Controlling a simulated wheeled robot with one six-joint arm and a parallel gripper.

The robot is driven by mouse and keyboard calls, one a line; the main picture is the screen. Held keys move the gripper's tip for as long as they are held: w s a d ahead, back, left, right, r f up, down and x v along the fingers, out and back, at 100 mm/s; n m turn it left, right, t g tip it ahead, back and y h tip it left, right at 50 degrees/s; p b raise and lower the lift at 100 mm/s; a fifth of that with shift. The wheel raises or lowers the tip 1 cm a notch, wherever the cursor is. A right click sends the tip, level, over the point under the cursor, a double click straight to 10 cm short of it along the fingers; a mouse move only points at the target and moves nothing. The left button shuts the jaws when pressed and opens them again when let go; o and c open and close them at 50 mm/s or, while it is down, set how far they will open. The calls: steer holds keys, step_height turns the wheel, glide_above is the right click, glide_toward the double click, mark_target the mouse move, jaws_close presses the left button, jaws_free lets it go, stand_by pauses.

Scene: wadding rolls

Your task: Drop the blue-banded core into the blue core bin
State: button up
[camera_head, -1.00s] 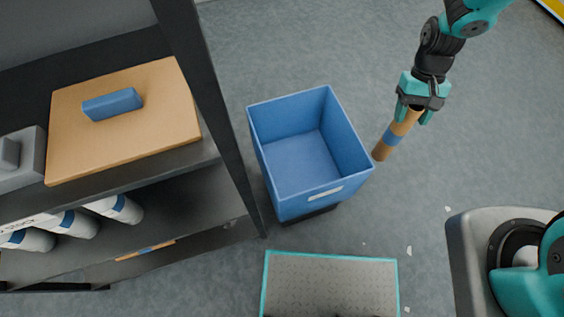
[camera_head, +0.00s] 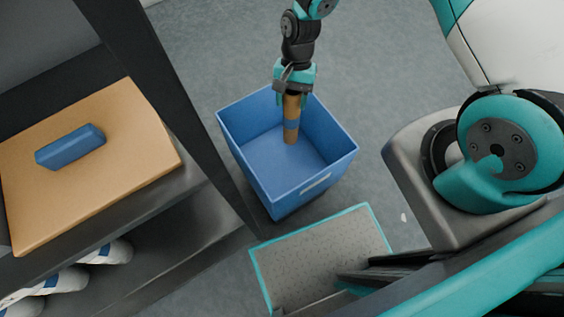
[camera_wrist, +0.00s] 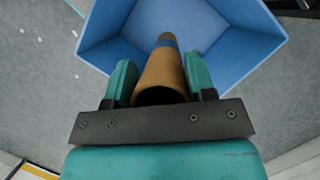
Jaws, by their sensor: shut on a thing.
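My gripper (camera_head: 291,98) is shut on the blue-banded core (camera_head: 291,132), a brown cardboard tube with a blue band. The tube points down over the open blue core bin (camera_head: 327,184), which is empty inside. In the wrist view the core (camera_wrist: 161,74) sits between my teal fingers, its near open end toward the camera and its blue band toward the bin. The bin (camera_wrist: 110,52) spreads behind it, and the far end of the core shows against the bin's inside. I cannot tell exactly how deep the core's lower end reaches.
A dark shelf rack stands left of the bin, its post (camera_head: 172,105) close to the bin's side. A tan board (camera_head: 120,150) with a blue block (camera_head: 70,147) lies on its top. White rolls (camera_head: 108,252) lie below. My grey-topped base platform (camera_head: 318,258) is in front of the bin.

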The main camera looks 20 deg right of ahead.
mark_target(290, 121)
steer(key=shift+f+b, duration=2.55)
steer(key=shift+f, duration=0.5)
steer(key=o, duration=1.3)
steer(key=shift+r, duration=0.1)
steer(key=p+v, duration=0.1)
steer(key=v, duration=1.6)
steer(key=shift+w+d+r, duration=0.1)
steer(key=shift+w, duration=0.05)
